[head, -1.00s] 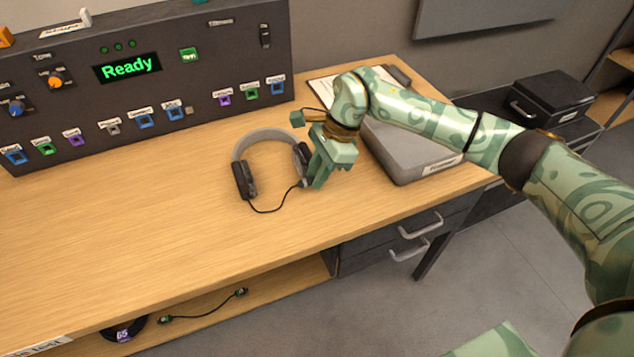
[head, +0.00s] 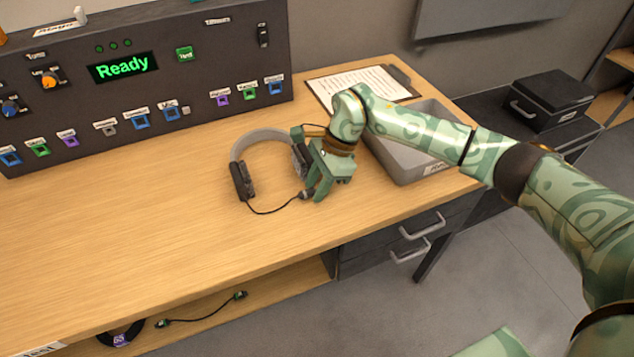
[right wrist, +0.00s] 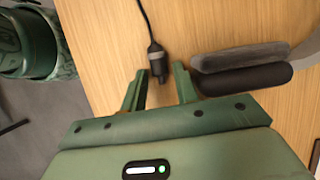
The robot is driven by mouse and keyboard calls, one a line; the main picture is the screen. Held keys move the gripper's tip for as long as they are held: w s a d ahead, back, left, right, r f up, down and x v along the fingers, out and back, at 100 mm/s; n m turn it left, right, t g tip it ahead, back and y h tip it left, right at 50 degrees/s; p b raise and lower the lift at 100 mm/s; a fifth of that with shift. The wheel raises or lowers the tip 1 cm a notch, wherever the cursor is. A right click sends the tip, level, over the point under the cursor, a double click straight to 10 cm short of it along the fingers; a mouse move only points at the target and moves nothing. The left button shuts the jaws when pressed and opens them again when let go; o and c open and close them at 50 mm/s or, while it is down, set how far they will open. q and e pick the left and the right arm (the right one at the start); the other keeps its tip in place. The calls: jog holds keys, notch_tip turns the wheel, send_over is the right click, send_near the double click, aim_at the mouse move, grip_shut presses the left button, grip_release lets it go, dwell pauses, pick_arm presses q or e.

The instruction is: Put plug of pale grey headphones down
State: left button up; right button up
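The pale grey headphones (head: 262,136) lie on the wooden desk, with dark ear cups. Their right-hand cup is partly hidden behind my right gripper. A black cord runs from the left-hand cup along the desk to the plug (head: 303,195) at my right gripper's fingertips. My right gripper (head: 314,196) points down close to the desk beside the headphones. In the right wrist view the dark plug (right wrist: 157,62) lies between the fingertips (right wrist: 160,78), with a visible gap on each side. An ear cup (right wrist: 242,78) is just right of the fingers. My left gripper is not in view.
A dark control panel (head: 60,107) with a "Ready" display stands at the back left. A grey open tray (head: 402,170) and a clipboard (head: 360,85) lie right of my gripper. The desk's front left (head: 130,225) is clear. A spare cable (head: 205,312) is on the shelf below.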

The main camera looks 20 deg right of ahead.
jog(key=shift+r, duration=0.35)
pick_arm(q)
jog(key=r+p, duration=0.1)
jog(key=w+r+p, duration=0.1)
jog(key=p, duration=0.1)
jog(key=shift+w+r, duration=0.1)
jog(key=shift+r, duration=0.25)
pick_arm(e)
jog(key=v, duration=1.2)
